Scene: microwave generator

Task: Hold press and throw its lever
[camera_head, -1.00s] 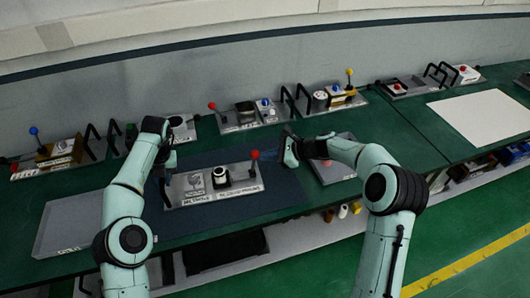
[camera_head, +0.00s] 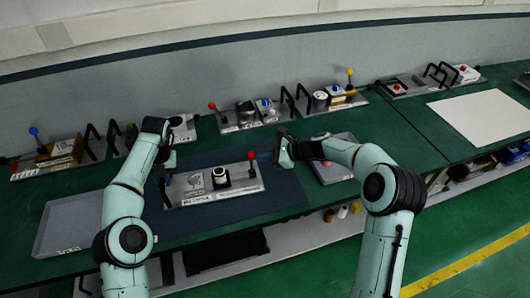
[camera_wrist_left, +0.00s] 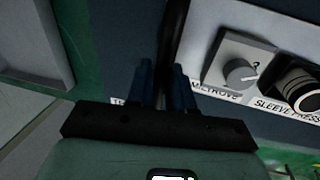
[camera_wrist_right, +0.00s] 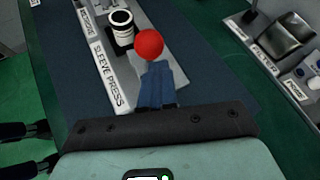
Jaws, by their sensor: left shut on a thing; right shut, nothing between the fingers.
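The sleeve press panel (camera_head: 212,184) lies on the dark blue mat, with a grey knob box (camera_wrist_left: 240,65) and a black-and-white press cylinder (camera_head: 220,177). Its lever with a red ball (camera_head: 251,156) stands upright at the panel's right end. My left gripper (camera_wrist_left: 162,82) is shut on the black handle (camera_wrist_left: 174,30) at the panel's left end. My right gripper (camera_head: 284,152) is shut and empty, just right of the lever. In the right wrist view, its blue fingertips (camera_wrist_right: 157,82) are close to the red ball (camera_wrist_right: 149,43); I cannot tell whether they touch.
A grey tray (camera_head: 75,222) lies at the left and another tray (camera_head: 335,172) lies beside my right arm. Several panels with levers and handles line the back, including one with a red lever (camera_head: 240,115). The mat right of the panel (camera_head: 283,190) is clear.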

